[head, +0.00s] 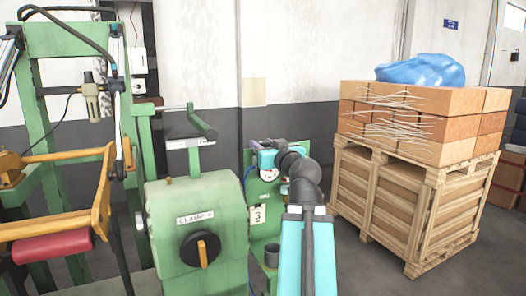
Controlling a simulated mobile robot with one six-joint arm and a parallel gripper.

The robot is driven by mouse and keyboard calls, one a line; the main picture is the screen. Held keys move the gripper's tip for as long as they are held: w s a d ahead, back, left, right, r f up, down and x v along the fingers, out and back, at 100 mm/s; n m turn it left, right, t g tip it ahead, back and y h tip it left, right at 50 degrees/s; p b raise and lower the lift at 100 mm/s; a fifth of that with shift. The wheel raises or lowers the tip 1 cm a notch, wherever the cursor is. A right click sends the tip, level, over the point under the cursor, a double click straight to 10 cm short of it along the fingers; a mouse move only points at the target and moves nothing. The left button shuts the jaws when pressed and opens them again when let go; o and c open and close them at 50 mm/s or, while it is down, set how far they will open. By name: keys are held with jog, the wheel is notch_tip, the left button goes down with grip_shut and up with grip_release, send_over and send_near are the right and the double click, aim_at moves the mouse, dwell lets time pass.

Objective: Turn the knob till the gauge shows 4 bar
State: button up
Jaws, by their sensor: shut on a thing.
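The gauge (268,176) is a small round white dial on a green panel (264,231), just right of the green machine housing. Its needle and scale are too small to read. My arm reaches up from the bottom middle, and its end, with my gripper (264,160), is right at the top of this panel, just above the gauge. My gripper is shut on the knob there. The knob itself and the fingertips are mostly hidden behind my cyan and black wrist, so the knob's angle cannot be seen.
A green housing (168,226) with a black CLAMP knob (201,250) stands close left of my arm. A plate marked 3 (257,215) hangs below the gauge. A wooden crate (388,205) carrying brown boxes (410,120) stands right. Floor between arm and crate is clear.

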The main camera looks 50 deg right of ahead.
jog(key=shift+r+m+g+h+b, duration=0.1)
jog(key=shift+m+g+h+b, duration=1.1)
jog(key=shift+h, duration=0.5)
jog(key=shift+w+m+g+h+b, duration=0.1)
jog(key=shift+m+g+h+b, duration=0.8)
jog(key=shift+m+g+h, duration=0.55)
jog(key=m+g+h+b, duration=0.1)
jog(key=g+b, duration=0.1)
jog(key=m+g+h+b, duration=0.1)
jog(key=m+b, duration=0.1)
jog(key=b, duration=0.1)
jog(key=shift+f+g+h, duration=0.2)
jog(key=shift+g+h, duration=0.15)
jog(key=m+g+h+b, duration=0.1)
jog(key=m+g+b, duration=0.1)
jog(key=b, duration=0.1)
jog(key=shift+w+g, duration=0.1)
jog(key=shift+g, duration=0.3)
jog(key=m+g+b, duration=0.3)
jog(key=g+b, duration=0.1)
jog(key=g, duration=0.1)
jog(key=shift+h, duration=0.3)
jog(key=shift+m+g+b, duration=0.6)
jog(key=shift+m+g, duration=0.45)
jog(key=shift+g, duration=0.45)
jog(key=shift+s+g, duration=0.2)
jog(key=shift+g, duration=0.1)
